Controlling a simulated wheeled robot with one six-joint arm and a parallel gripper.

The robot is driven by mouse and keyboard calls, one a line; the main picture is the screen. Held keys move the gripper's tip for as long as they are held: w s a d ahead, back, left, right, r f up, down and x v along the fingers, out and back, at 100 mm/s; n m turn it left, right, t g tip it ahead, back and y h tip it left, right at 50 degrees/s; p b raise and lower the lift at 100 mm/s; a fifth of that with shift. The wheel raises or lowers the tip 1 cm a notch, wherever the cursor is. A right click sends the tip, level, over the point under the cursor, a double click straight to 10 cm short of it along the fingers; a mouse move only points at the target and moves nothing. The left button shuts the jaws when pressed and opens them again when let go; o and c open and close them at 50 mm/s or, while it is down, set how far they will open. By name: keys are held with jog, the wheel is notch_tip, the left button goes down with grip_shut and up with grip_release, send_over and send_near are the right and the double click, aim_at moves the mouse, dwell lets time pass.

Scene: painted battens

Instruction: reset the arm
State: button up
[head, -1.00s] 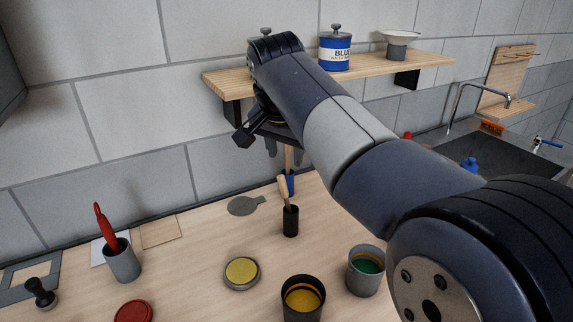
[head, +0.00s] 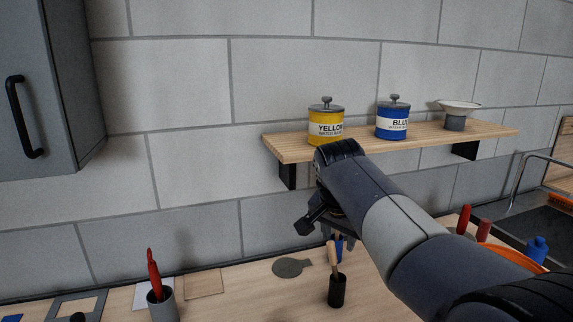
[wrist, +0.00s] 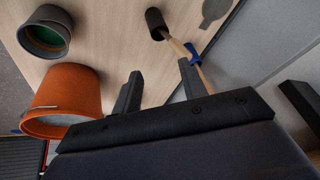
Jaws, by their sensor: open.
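My gripper (wrist: 160,74) is open in the wrist view, its two dark fingers apart. No held object shows clearly between them. A wooden stick with a blue part (wrist: 190,50) lies beyond the fingertips, seemingly tied to the black cup (wrist: 156,24); I cannot tell its exact distance. In the head view my arm reaches from the lower right toward the wall, and the gripper hangs below the wooden shelf (head: 490,133), above the worktop. The fingers are mostly hidden there. The black cup also shows in the head view (head: 337,292), with a wooden-handled brush standing in it.
A yellow can (head: 326,122), a blue can (head: 393,121) and a scale (head: 457,112) stand on the shelf close above my wrist. An orange bucket (wrist: 65,95) and a grey pot with green paint (wrist: 45,32) stand near the gripper. A wall cabinet (head: 50,90) is at left.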

jog(key=x, duration=0.5)
jog(key=shift+f, duration=0.3)
